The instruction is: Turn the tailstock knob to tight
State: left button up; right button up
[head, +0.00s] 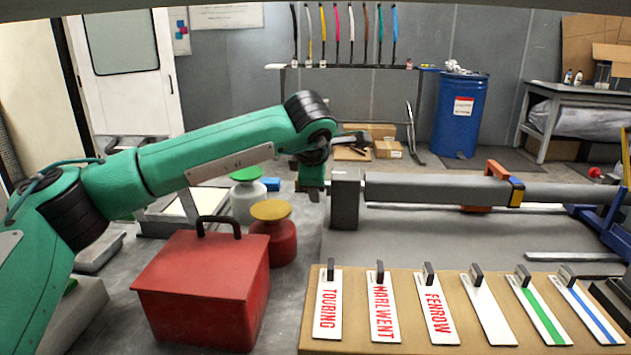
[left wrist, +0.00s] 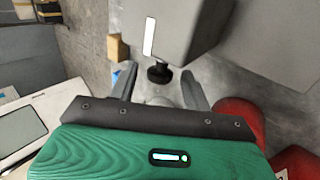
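The tailstock is a grey block (head: 345,205) at the left end of the long grey tube (head: 430,190) in the head view. In the left wrist view the grey block (left wrist: 178,25) fills the top middle and carries a white strip. The black tailstock knob (left wrist: 159,73) sticks out of its near face. My left gripper (left wrist: 159,90) is open, with one finger on each side in line with the knob and a gap visible on both sides. In the head view my left gripper (head: 316,190) is just left of the block, and the knob is mostly hidden. My right gripper is not in view.
A red lidded box (head: 205,285) with a black handle stands below my left arm. A red pot (head: 274,240) and a white pot (head: 247,200) are behind it. A tan board (head: 450,348) with several handled plates lies in front. A blue drum (head: 460,125) stands at the back.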

pick_arm(q)
jog(key=v, duration=1.3)
jog(key=shift+s+r+p, duration=0.25)
jog(key=shift+r+p, duration=0.1)
jog(key=shift+p, duration=0.1)
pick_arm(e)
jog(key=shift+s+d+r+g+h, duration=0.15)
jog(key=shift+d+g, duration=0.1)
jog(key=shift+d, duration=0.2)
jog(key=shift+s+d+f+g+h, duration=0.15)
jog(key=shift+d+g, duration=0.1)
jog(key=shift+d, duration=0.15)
